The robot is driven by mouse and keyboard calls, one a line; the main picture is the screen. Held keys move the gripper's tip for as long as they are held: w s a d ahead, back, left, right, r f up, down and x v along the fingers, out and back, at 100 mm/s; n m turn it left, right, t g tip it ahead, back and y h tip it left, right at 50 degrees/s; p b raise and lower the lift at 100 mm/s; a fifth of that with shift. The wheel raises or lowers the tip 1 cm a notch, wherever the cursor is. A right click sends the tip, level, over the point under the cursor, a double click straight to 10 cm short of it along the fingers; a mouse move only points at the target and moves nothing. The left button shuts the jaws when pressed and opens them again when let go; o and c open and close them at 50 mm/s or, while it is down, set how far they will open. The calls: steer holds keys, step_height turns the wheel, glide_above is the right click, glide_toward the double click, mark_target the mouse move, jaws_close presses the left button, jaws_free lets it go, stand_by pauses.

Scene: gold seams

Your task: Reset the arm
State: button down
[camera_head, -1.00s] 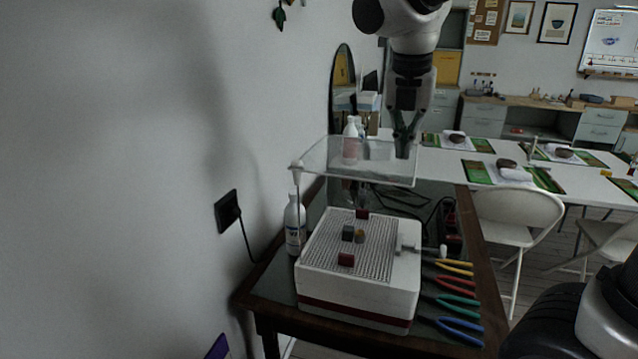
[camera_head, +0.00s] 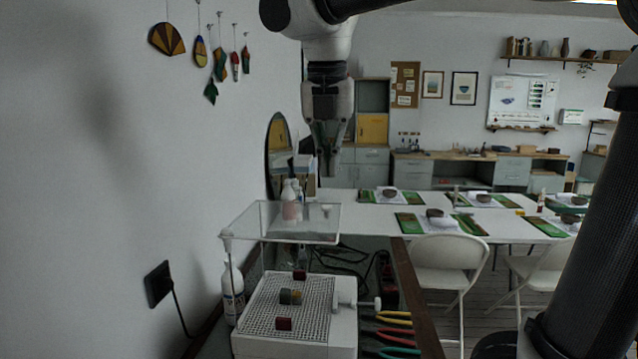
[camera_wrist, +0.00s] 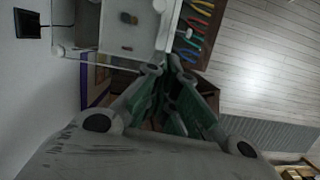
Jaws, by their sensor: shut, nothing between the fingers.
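My gripper (camera_head: 328,163) hangs pointing down in the head view, above and behind the clear shield of the grinder. Its fingers are together with nothing between them. In the wrist view my gripper (camera_wrist: 170,75) shows its green-padded fingers converging at the tips, clear of the work surface. My arm reaches in from the upper right of the head view.
A white grinder (camera_head: 300,345) with a grid top holds several small blocks under a clear shield (camera_head: 285,222). A white bottle (camera_head: 232,290) stands left of it, coloured pliers (camera_head: 396,336) right. Chairs (camera_head: 447,262) and a long white table (camera_head: 375,212) stand beyond.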

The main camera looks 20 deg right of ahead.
steer(key=s+d+f+m+y, duration=0.25)
steer(key=f+m, duration=0.55)
steer(key=m, duration=1)
steer(key=s+d+f+m+t, duration=0.1)
steer(key=s+d+f+m, duration=0.2)
steer(key=s+d+m, duration=0.3)
steer(key=s+d+f+m+t+h, duration=0.1)
steer(key=s+d+f+m, duration=0.3)
steer(key=d, duration=0.5)
steer(key=shift+s+d+m, duration=0.25)
steer(key=shift+s+m, duration=0.6)
steer(key=shift+m, duration=0.55)
steer(key=shift+f, duration=0.1)
